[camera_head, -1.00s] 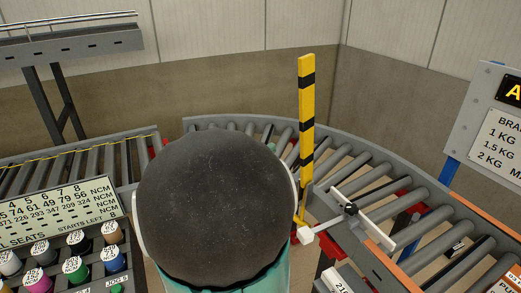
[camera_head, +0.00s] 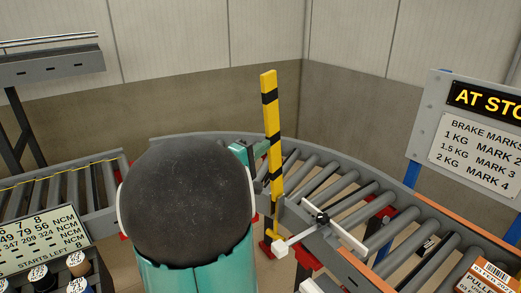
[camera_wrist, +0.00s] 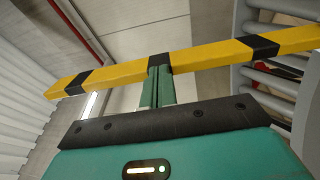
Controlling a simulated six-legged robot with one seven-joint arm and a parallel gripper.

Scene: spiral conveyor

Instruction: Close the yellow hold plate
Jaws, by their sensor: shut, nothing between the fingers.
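The yellow hold plate (camera_head: 271,125) with black bands stands upright at the inner edge of the curved conveyor in the head view. In the wrist view, the hold plate (camera_wrist: 205,60) runs across the upper part of the picture. My gripper (camera_head: 261,147) is at the left side of the plate, partly hidden behind my dark round arm joint. In the wrist view my green gripper (camera_wrist: 158,86) is shut and empty, its tips at the plate by a black band. I cannot tell whether they touch it.
The roller conveyor (camera_head: 350,203) curves behind the plate and to the right. A sign board (camera_head: 433,115) stands at right, a number panel (camera_head: 40,240) at lower left.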

